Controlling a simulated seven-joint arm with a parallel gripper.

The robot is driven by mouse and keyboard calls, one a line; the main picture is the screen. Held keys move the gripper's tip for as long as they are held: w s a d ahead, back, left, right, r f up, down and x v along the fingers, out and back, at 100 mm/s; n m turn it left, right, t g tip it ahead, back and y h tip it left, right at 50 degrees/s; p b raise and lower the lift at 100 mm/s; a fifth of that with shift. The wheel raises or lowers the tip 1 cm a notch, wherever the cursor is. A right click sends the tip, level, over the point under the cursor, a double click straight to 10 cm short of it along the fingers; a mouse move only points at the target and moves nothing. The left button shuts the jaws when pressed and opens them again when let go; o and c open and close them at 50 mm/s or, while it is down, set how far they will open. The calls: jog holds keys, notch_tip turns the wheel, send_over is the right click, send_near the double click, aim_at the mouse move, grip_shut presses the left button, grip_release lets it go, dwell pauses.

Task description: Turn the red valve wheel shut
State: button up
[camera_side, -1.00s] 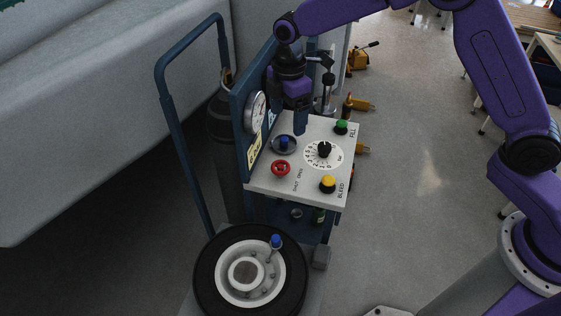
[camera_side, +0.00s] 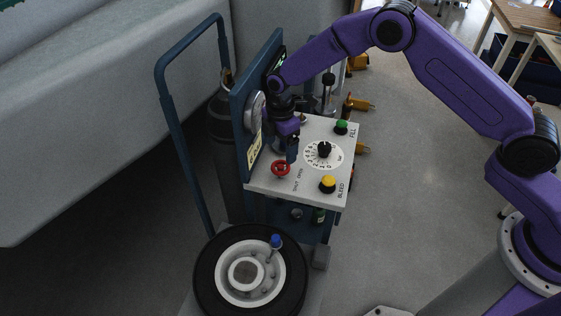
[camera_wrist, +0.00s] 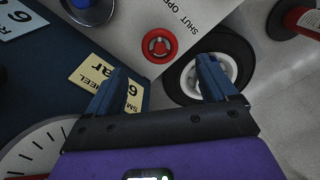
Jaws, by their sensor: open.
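The red valve wheel (camera_side: 281,168) sits on the near left part of the light panel top (camera_side: 262,184), beside the "SHUT OPEN" lettering. In the wrist view the wheel (camera_wrist: 159,45) shows whole, between and beyond the fingertips. My gripper (camera_side: 290,155) is low over the panel, just behind and slightly right of the wheel in the side view. In the wrist view my gripper (camera_wrist: 162,66) has its two blue fingers wide apart with nothing between them. The fingers look apart from the wheel.
A black dial knob (camera_side: 324,149), a yellow knob (camera_side: 328,184) and a green knob (camera_side: 341,127) stand on the panel. An upright blue board with a gauge (camera_side: 255,112) borders its left side. A tyred wheel (camera_side: 209,273) lies in front, below the panel.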

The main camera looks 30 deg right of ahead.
aim_at(280, 166)
notch_tip(280, 166, down, 7)
jog(key=shift+r, duration=0.1)
dwell(0.4)
jog(key=c, duration=1.1)
